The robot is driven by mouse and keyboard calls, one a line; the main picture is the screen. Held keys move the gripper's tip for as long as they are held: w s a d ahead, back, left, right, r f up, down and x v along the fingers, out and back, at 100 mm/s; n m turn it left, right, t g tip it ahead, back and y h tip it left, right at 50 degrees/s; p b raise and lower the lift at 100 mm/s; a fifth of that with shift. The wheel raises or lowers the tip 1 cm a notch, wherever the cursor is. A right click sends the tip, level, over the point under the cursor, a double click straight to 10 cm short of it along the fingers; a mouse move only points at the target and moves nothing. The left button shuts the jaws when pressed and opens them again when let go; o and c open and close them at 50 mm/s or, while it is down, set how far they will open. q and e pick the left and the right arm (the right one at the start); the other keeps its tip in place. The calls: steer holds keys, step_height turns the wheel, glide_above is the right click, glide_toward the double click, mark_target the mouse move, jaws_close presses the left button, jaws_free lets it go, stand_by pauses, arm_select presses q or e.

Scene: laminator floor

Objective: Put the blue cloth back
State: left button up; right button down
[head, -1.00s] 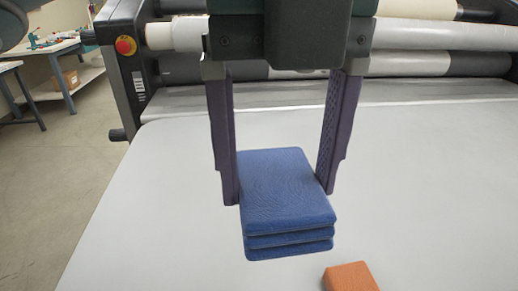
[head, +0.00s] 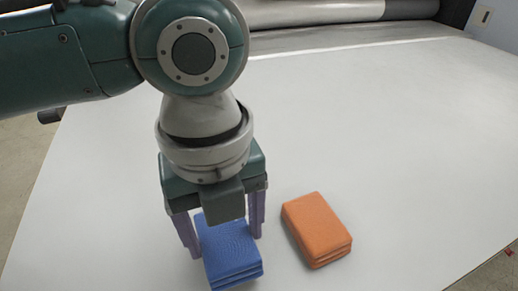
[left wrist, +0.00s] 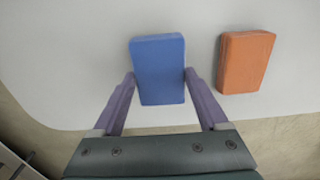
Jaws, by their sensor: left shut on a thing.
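The blue cloth (head: 234,262) is a folded, layered stack at the bottom of the head view. My left gripper (head: 226,245) has a purple finger on either side of it and is shut on it. The left wrist view shows the blue cloth (left wrist: 158,58) between the two fingertips (left wrist: 160,77). It is over the white table near its edge; I cannot tell whether it touches the surface. My right gripper is not in view.
A folded orange cloth (head: 316,228) lies on the white table (head: 410,150) just right of the blue one, with a gap between. It also shows in the left wrist view (left wrist: 245,62). A roller (head: 310,12) runs along the back. The table's right side is clear.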

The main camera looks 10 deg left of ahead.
arm_select(q)
steer(key=shift+f, duration=1)
steer(key=shift+f, duration=0.2)
steer(key=o, duration=1.2)
steer(key=shift+r, duration=0.1)
